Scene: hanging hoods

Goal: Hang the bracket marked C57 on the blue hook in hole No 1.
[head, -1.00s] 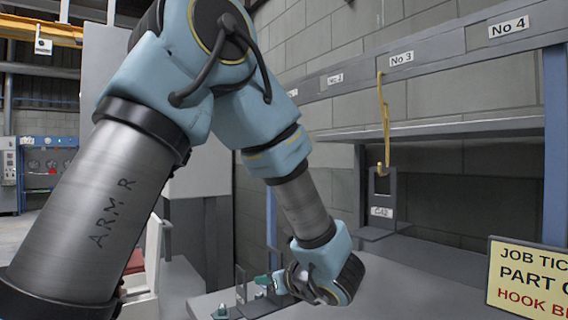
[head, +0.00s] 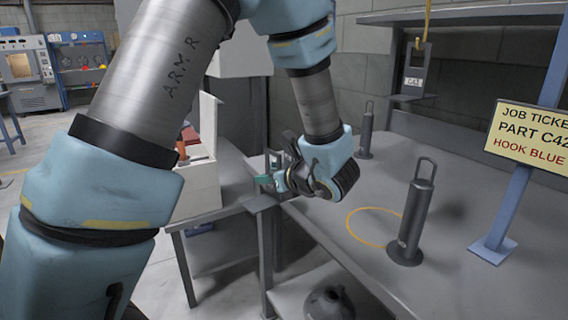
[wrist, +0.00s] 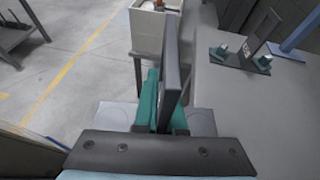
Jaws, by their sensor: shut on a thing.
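My gripper (head: 266,182) is at the left edge of the grey bench, beyond my forearm in the head view. In the wrist view its teal fingers (wrist: 160,105) are shut on a dark grey plate (wrist: 172,58), which stands up between them. I can read no mark on this held part. A grey bracket (head: 413,75) with a pale label hangs from the yellow hook (head: 427,25) at upper right; its label is too small to read surely. The blue hook and the hole signs are out of view now.
A ticket (head: 530,132) reads PART C42, HOOK BLUE. A grey cylinder with a handle (head: 410,215) stands beside a yellow ring (head: 352,228) on the bench; another cylinder (head: 366,130) stands behind. A white box (head: 200,190) stands left.

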